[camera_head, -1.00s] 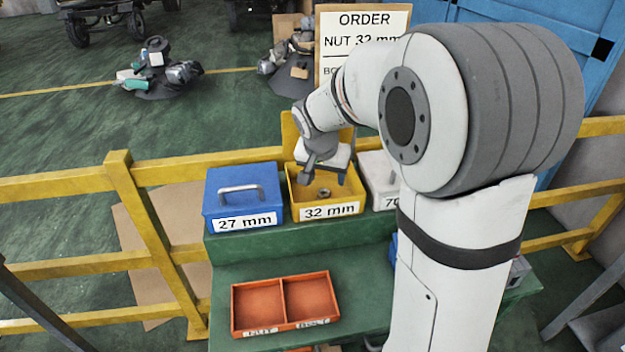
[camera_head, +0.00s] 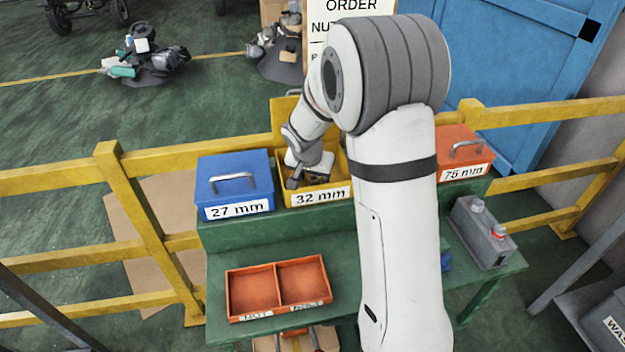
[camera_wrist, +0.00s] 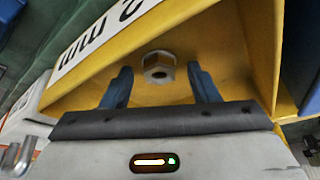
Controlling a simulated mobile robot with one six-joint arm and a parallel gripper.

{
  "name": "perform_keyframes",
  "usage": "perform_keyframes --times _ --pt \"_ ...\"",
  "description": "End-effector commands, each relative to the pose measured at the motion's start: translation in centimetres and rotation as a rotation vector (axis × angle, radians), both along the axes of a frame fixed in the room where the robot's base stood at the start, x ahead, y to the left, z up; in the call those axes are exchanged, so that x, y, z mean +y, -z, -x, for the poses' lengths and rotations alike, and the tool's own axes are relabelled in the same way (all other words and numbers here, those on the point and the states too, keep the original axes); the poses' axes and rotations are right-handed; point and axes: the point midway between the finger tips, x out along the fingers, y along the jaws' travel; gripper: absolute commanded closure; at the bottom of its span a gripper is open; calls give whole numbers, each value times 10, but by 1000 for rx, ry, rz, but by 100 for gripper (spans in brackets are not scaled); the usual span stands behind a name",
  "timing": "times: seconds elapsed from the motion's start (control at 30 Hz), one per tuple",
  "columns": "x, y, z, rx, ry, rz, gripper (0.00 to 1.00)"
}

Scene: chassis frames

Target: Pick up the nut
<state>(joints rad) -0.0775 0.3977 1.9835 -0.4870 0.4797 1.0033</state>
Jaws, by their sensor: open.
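The nut (camera_wrist: 158,67) is a grey hex nut lying on the floor of the yellow 32 mm box (camera_wrist: 205,40). In the wrist view it shows just beyond and between the fingertips, apart from both. My gripper (camera_wrist: 160,78) is open and empty, its two dark blue fingers spread on either side. In the head view my gripper (camera_head: 308,180) reaches down into the open yellow box (camera_head: 320,197), and the nut cannot be made out there. The order sign (camera_head: 350,12) is partly hidden by my arm.
A closed blue 27 mm box (camera_head: 235,185) stands to the left on the same shelf. An orange 75 mm box (camera_head: 463,152) is to the right. An empty two-compartment orange tray (camera_head: 278,313) lies on the lower green bench. A grey container (camera_head: 483,232) stands at the right.

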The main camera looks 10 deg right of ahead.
Motion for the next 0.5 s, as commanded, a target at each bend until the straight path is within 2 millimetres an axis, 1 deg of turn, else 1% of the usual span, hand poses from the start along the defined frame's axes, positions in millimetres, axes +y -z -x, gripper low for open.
perform_keyframes --times 0.07,0.5 --pt "0 0 0 0 0 0 45" --pt "-1 0 0 0 1 0 81"
